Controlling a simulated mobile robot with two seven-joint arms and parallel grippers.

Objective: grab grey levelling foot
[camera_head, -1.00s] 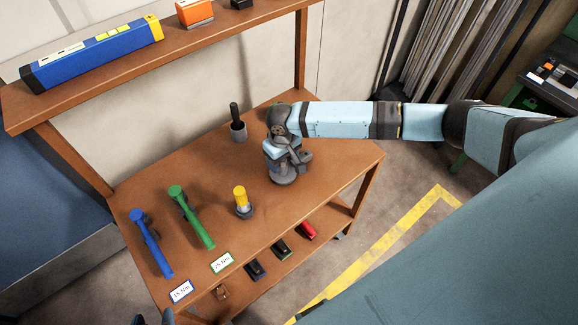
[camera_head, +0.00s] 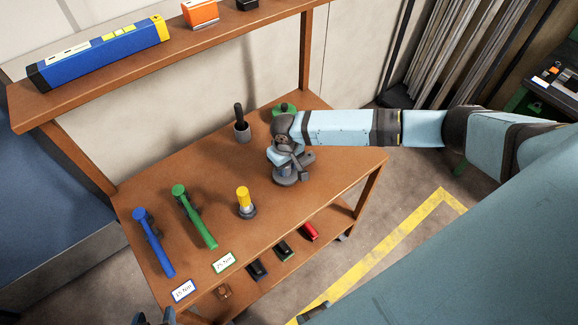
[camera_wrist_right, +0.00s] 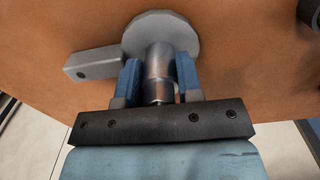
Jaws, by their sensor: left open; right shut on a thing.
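The grey levelling foot shows in the right wrist view as a round grey base (camera_wrist_right: 160,28) with a metal stem (camera_wrist_right: 159,70). My right gripper (camera_wrist_right: 157,82) is shut on the stem, with a blue finger on each side. In the head view my right gripper (camera_head: 287,162) is over the right part of the table, and the foot's base (camera_head: 287,181) shows beneath it, seemingly at the tabletop. Whether it touches is unclear. My left gripper (camera_head: 153,318) is open, only partly seen at the bottom edge.
On the wooden table (camera_head: 180,175) stand a foot with a yellow top (camera_head: 245,202) and one with a black stem (camera_head: 240,125). Blue (camera_head: 153,243) and green (camera_head: 194,216) tools lie at the left. A green item (camera_head: 284,109) is behind my right gripper.

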